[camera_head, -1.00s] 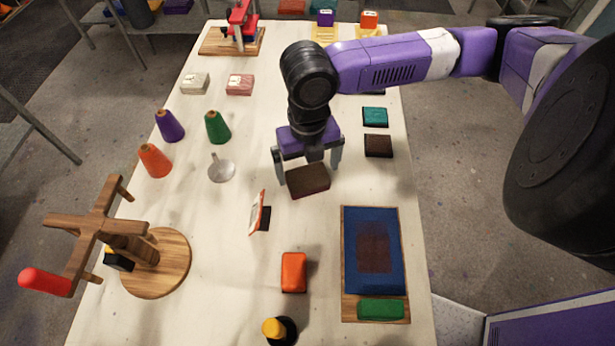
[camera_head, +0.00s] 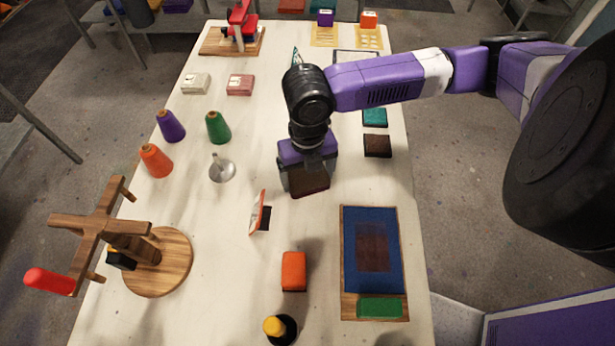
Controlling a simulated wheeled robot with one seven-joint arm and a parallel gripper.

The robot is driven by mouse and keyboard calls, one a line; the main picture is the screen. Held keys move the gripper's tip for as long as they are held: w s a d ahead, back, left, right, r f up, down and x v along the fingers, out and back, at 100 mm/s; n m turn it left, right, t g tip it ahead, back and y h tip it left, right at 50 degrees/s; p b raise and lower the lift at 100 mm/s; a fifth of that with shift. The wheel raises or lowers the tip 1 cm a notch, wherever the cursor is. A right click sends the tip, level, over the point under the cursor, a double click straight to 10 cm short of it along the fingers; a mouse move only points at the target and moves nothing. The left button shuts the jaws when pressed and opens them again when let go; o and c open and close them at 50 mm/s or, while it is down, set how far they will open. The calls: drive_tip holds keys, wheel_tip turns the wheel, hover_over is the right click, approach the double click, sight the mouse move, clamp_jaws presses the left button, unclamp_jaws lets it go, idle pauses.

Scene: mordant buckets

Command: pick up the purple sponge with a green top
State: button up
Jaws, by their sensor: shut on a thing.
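My gripper (camera_head: 306,180) points down over the middle of the table, its fingers shut on the two sides of a brown-topped block (camera_head: 311,187). The gripper hides much of this block, and I cannot tell whether it is clear of the table. I cannot make out a purple sponge with a green top for certain. A teal-topped block (camera_head: 375,117) with dark sides lies to the right, beyond my gripper. A green block (camera_head: 380,308) lies on the near end of a wooden board (camera_head: 348,306). A purple block (camera_head: 325,18) stands at the far end.
Another brown block (camera_head: 377,145) lies right of my gripper. An orange block (camera_head: 293,271) and a yellow-capped bottle (camera_head: 279,328) are in front. Purple, green and orange cones and a wooden winder (camera_head: 160,262) stand left. A small tilted card (camera_head: 258,212) stands front-left of the gripper.

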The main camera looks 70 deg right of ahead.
sight(307, 177)
drive_tip(key=shift+r, duration=0.15)
wheel_tip(307, 177, up, 20)
drive_tip(key=shift+b, duration=0.45)
drive_tip(key=o, duration=0.9)
drive_tip(key=c, duration=0.7)
drive_tip(key=shift+o, duration=0.2)
drive_tip(key=shift+f, duration=0.2)
